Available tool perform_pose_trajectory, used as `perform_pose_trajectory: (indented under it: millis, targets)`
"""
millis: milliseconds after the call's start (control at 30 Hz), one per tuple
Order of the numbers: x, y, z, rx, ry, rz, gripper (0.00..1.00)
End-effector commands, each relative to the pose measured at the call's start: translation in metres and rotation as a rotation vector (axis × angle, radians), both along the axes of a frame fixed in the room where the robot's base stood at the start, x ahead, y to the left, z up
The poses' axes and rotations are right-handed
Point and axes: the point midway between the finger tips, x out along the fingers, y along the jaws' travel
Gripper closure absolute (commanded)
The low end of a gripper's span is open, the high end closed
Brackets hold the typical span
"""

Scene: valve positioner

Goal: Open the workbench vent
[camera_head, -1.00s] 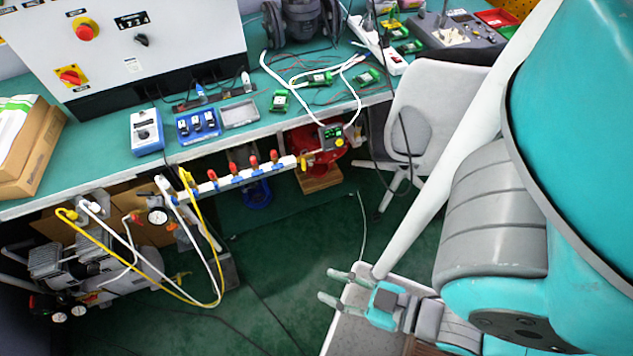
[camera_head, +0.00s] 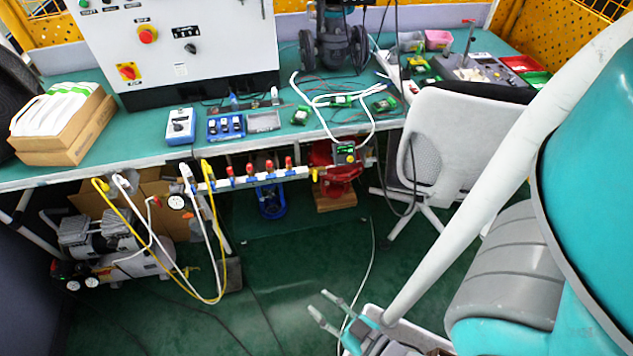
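The green-topped workbench (camera_head: 100,168) stands ahead. A white manifold (camera_head: 250,180) with red and blue valve handles runs under its front edge. A small yellow handle (camera_head: 315,175) sits near the manifold's right end, beside a red valve body (camera_head: 335,180) and a small device with a green-lit display (camera_head: 345,153). Yellow and white hoses hang at the manifold's left end. I cannot tell which part is the vent. My gripper (camera_head: 322,303) is low at the bottom centre, its two fingers apart and empty. It is well clear of the workbench.
An air compressor (camera_head: 110,245) sits under the bench at left. A white office chair (camera_head: 450,140) stands at the bench's right front. A blue valve (camera_head: 271,201) is on the floor below the manifold. The green floor (camera_head: 290,270) in front is mostly clear, with thin cables across it.

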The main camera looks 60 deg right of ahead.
Motion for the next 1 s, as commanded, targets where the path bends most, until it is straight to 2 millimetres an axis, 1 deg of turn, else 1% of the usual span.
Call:
perform_pose_trajectory:
  millis: [33,167,267,367,400,467,500,567,600,667,700,800,900,1000]
  targets:
    - [0.01,-0.008,-0.009,-0.002,-0.012,-0.029,0.65]
    - [0.038,-0.036,-0.034,-0.011,-0.039,-0.112,0.65]
    - [0.061,-0.064,-0.054,-0.021,-0.06,-0.183,0.65]
    - [0.084,-0.096,-0.07,-0.031,-0.08,-0.255,0.65]
    - [0.093,-0.11,-0.076,-0.036,-0.089,-0.284,0.65]
    - [0.105,-0.132,-0.084,-0.043,-0.1,-0.327,0.65]
    - [0.113,-0.147,-0.088,-0.047,-0.107,-0.356,0.65]
    - [0.124,-0.172,-0.094,-0.055,-0.116,-0.4,0.65]
    - [0.131,-0.189,-0.098,-0.06,-0.124,-0.429,0.65]
    - [0.141,-0.215,-0.101,-0.068,-0.135,-0.471,0.65]
    - [0.146,-0.231,-0.103,-0.073,-0.14,-0.497,0.65]
    - [0.155,-0.267,-0.106,-0.083,-0.151,-0.554,0.65]
    - [0.16,-0.293,-0.107,-0.09,-0.156,-0.593,0.65]
    - [0.162,-0.308,-0.107,-0.095,-0.159,-0.615,0.65]
